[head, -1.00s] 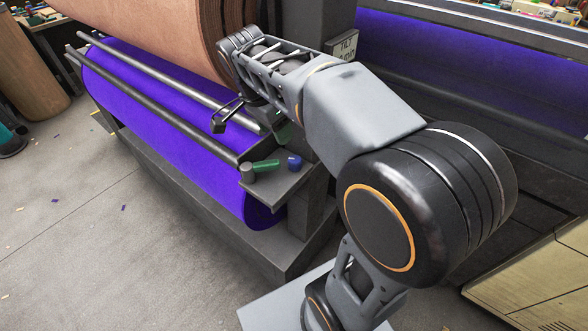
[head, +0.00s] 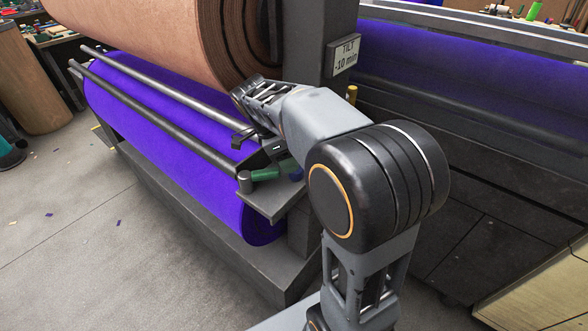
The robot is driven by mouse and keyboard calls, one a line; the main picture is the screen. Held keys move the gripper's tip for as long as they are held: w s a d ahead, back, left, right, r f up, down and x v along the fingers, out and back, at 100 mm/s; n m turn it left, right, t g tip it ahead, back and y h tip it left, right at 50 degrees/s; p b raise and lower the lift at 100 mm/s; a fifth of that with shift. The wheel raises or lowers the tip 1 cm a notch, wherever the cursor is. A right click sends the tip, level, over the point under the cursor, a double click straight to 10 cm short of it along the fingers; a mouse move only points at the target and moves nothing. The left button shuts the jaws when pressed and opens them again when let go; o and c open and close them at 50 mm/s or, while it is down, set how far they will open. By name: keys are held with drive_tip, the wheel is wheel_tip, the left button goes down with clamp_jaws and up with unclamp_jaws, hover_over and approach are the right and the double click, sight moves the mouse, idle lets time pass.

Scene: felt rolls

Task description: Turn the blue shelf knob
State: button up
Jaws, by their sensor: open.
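The blue knob (head: 296,175) sits on the small grey shelf (head: 271,206) at the near end of the purple felt roll. It is partly hidden by my arm, with only a little blue showing. My gripper (head: 259,146) is open, just above and behind the shelf, a little left of the knob in the picture. I cannot tell whether a finger touches anything there. A green handle (head: 265,175) lies on the shelf left of the knob.
The purple felt roll (head: 160,135) lies behind two dark bars (head: 150,115). A large brown roll (head: 160,35) hangs above my gripper. A dark post with a sign (head: 345,56) stands behind my arm.

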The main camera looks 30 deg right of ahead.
sight(296, 173)
drive_tip(key=shift+x, duration=2.15)
drive_tip(key=shift+a, duration=0.1)
drive_tip(key=c, duration=0.7)
